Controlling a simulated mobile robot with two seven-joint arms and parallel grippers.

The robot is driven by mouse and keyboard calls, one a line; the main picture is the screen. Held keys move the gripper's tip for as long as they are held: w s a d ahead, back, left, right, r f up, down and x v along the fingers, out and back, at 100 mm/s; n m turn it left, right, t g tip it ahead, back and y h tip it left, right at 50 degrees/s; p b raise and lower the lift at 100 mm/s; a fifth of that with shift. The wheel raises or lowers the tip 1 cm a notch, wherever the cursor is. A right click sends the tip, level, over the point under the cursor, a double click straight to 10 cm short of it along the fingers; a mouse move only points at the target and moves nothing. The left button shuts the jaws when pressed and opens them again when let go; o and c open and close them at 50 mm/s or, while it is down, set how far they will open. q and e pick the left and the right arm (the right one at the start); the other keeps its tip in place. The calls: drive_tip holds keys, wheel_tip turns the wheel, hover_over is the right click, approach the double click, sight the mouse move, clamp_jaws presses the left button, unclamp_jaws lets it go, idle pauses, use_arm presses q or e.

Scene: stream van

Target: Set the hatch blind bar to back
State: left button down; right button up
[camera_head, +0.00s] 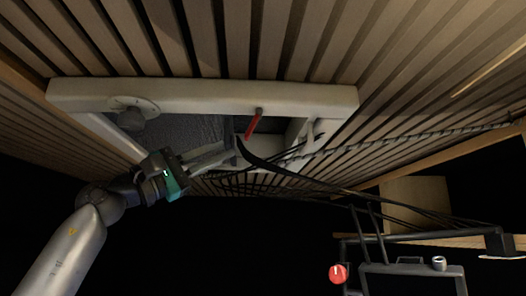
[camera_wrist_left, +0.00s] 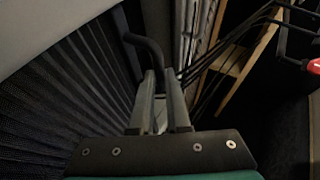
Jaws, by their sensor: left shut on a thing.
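The ceiling hatch has a pale frame (camera_head: 200,95), with a grey pleated blind (camera_head: 185,130) drawn across its left part. The blind also shows in the left wrist view (camera_wrist_left: 70,85). A dark blind bar (camera_head: 239,145) stands at the blind's right edge; its bent end (camera_wrist_left: 145,45) shows beyond my fingers in the wrist view. My left gripper (camera_head: 229,152) reaches up from the lower left and is shut on the bar. The fingers (camera_wrist_left: 166,85) lie on either side of it, hiding part of it. My right gripper is not in view.
A red handle (camera_head: 252,125) hangs from the hatch frame, close right of my gripper. Black cables (camera_head: 330,185) run from the hatch to the right. A dark rack with a red button (camera_head: 338,273) and a small cup (camera_head: 439,263) is at lower right.

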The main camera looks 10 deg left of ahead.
use_arm(q)
drive_tip(key=s+a+p, duration=0.2)
drive_tip(key=a+p, duration=0.1)
drive_tip(key=a, duration=0.8)
drive_tip(key=s+a+p, duration=0.2)
drive_tip(key=a+p, duration=0.1)
drive_tip(key=a, duration=0.8)
drive_tip(key=shift+s, duration=0.2)
drive_tip(key=shift+a, duration=0.1)
drive_tip(key=c, duration=0.9)
unclamp_jaws()
drive_tip(key=shift+a, duration=0.25)
drive_tip(key=shift+c, duration=0.2)
drive_tip(key=shift+o, duration=0.3)
drive_tip(key=shift+d, duration=0.2)
drive_tip(key=b+v, duration=0.4)
drive_tip(key=v, duration=1.1)
drive_tip(key=shift+b, duration=0.3)
